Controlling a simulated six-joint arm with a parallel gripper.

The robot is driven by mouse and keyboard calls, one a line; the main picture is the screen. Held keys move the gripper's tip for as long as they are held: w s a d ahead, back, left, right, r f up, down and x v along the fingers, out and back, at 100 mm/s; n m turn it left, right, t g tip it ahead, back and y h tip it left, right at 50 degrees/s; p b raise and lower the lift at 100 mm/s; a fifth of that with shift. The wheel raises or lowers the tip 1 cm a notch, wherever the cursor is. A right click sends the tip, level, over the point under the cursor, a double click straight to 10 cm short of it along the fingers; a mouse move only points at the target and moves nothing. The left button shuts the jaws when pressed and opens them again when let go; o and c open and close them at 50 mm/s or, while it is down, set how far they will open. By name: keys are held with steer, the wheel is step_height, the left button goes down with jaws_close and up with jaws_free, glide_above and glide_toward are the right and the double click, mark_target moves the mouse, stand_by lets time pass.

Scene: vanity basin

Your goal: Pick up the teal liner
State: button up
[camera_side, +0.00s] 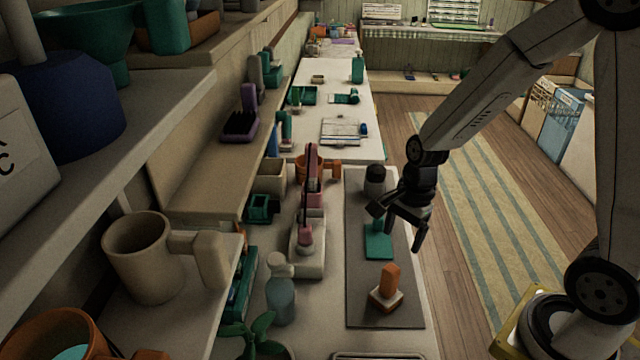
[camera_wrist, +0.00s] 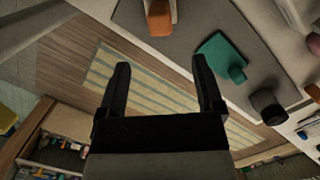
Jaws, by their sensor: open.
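The teal liner (camera_side: 378,246) lies on a dark grey mat (camera_side: 362,312); it looks like a flat piece with a short round knob. It also shows at the upper right of the wrist view (camera_wrist: 217,52), on the same mat. My gripper (camera_side: 396,228) is open and empty, above the mat's right edge and just right of the liner in the side view. In the wrist view the fingers (camera_wrist: 160,65) are spread, and the liner is outside them, beyond the right finger. The gripper partly overlaps the liner's surroundings in the side view; no contact shows.
On the mat, a dark jar (camera_side: 375,182) stands behind the liner and an orange-handled item (camera_side: 388,283) stands in front. A pinkish dispenser-like item (camera_side: 307,235) and a blue-grey bottle (camera_side: 281,290) stand left of the mat. The floor to the right is open.

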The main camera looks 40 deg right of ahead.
mark_target(371, 228)
steer(key=w+d+f+m+t+y, duration=0.1)
steer(key=w+d+f+m+y, duration=0.1)
steer(key=w+d+f, duration=0.1)
steer(key=w+d+f+m+t+y, duration=0.2)
steer(key=w+d+f+y, duration=0.1)
steer(key=w+d, duration=0.1)
steer(key=w+d+f+m+t+y, duration=0.2)
steer(key=w+d+f, duration=0.1)
steer(key=d+f, duration=0.1)
steer(key=shift+w+d+f+m+y, duration=0.1)
steer(key=shift+w+d+m+y, duration=0.2)
steer(key=shift+w+m+y, duration=0.1)
steer(key=d+f+t, duration=0.1)
steer(key=d, duration=0.1)
steer(key=w+d+f+m+t, duration=0.1)
steer(key=d+t, duration=0.1)
steer(key=d, duration=0.1)
steer(key=w+d+f+m+t, duration=0.1)
steer(key=d, duration=0.1)
steer(key=shift+d+f+t, duration=0.1)
steer(key=shift+d+t, duration=0.05)
steer(key=shift+t, duration=0.25)
steer(key=shift+x, duration=1.35)
steer(key=shift+x, duration=2.55)
steer(key=shift+s+f, duration=0.1)
jaws_close()
